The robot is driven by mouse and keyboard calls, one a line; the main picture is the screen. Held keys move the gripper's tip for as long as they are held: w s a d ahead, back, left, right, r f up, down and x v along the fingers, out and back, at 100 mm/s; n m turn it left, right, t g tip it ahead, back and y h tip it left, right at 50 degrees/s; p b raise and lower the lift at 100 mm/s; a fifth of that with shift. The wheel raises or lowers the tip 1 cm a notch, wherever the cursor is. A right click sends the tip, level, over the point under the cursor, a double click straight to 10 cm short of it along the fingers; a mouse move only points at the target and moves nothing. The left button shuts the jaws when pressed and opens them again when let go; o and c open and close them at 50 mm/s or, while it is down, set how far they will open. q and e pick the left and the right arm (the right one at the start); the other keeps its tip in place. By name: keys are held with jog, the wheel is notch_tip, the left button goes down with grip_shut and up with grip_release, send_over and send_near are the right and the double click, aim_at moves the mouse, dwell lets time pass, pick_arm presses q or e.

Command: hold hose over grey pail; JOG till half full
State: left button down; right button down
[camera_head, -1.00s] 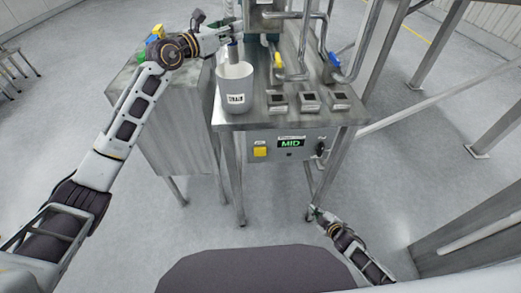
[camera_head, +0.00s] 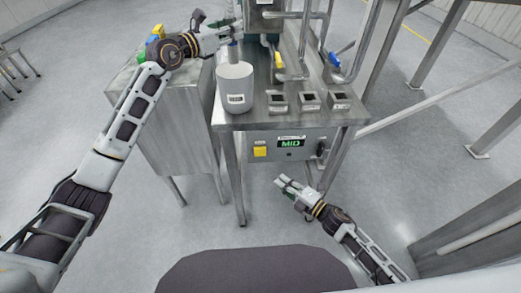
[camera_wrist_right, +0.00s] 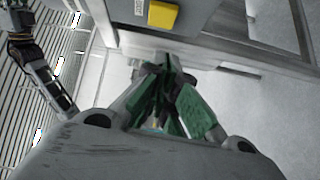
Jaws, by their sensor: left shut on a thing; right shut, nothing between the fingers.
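My left gripper (camera_head: 236,29) is shut on the hose (camera_head: 233,48), whose grey end points down over the pail. The grey pail (camera_head: 236,98), with a small label on its front, stands upright at the left end of the steel table. I cannot make out how full it is. My right gripper (camera_head: 283,184) is shut and empty, in front of and below the control box (camera_head: 312,145). The box has a yellow button (camera_head: 260,152), a green display reading MID (camera_head: 291,143) and a black knob (camera_head: 321,148). The yellow button also shows ahead of the right gripper in the right wrist view (camera_wrist_right: 163,14).
Several dark-topped square fittings (camera_head: 310,100) stand on the table right of the pail. Pipes with a yellow-handled valve (camera_head: 278,60) and a blue-handled valve (camera_head: 334,60) rise behind. A steel cabinet (camera_head: 165,125) stands left. The floor before the table is clear.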

aim_at(260, 152)
jog(key=shift+s+a+r+n, duration=0.2)
jog(key=shift+n, duration=0.4)
jog(key=shift+w, duration=0.1)
jog(key=w+d+x, duration=0.1)
jog(key=x, duration=1.1)
jog(key=shift+w+d, duration=0.15)
jog(key=shift+w, duration=0.5)
dwell(0.4)
